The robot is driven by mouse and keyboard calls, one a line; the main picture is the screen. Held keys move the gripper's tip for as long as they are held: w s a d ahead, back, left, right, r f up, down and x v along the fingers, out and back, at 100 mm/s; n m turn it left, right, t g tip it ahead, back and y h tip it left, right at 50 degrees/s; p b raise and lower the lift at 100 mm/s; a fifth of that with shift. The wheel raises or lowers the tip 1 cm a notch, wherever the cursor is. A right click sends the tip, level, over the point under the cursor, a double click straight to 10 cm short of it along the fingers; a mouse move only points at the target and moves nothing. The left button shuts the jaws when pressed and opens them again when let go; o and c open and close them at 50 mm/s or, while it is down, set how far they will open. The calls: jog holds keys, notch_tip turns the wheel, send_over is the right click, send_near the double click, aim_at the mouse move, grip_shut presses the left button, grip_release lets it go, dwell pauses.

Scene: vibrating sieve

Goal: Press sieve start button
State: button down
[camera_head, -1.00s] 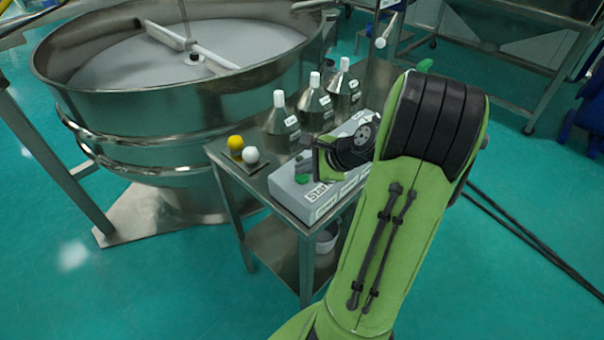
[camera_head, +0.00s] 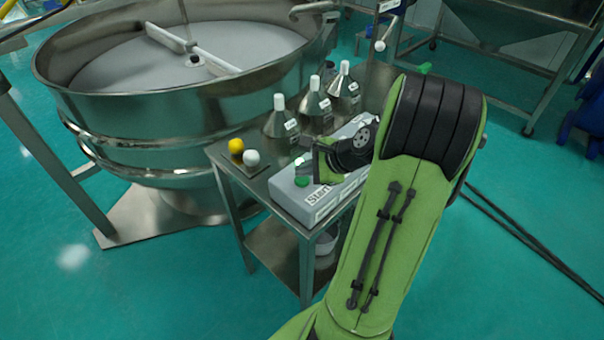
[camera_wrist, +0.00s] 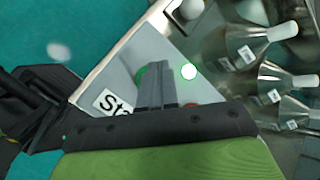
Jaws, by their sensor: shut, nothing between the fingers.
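The grey control box (camera_head: 295,200) sits on the small metal table, with a "Start" label (camera_head: 318,195) on its top. The green start button (camera_head: 301,181) is at its near left end. In the wrist view the button (camera_wrist: 142,76) is partly hidden behind the fingers of my gripper (camera_wrist: 156,68). My gripper is shut and empty, pointing down over the box top. Whether it touches the button cannot be told. A bright white-green round light (camera_wrist: 188,72) shows beside the fingers, and a red part (camera_wrist: 192,105) is mostly hidden.
The large round sieve (camera_head: 190,85) stands behind and left of the table (camera_head: 235,160). Several metal bottles with white caps (camera_head: 281,118) stand behind the box. The floor in front is clear.

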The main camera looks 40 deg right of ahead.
aim_at(305, 180)
jog(key=shift+r, duration=0.4)
notch_tip(305, 180, up, 5)
jog(key=p, duration=0.6)
jog(key=shift+r, duration=0.15)
dwell(0.4)
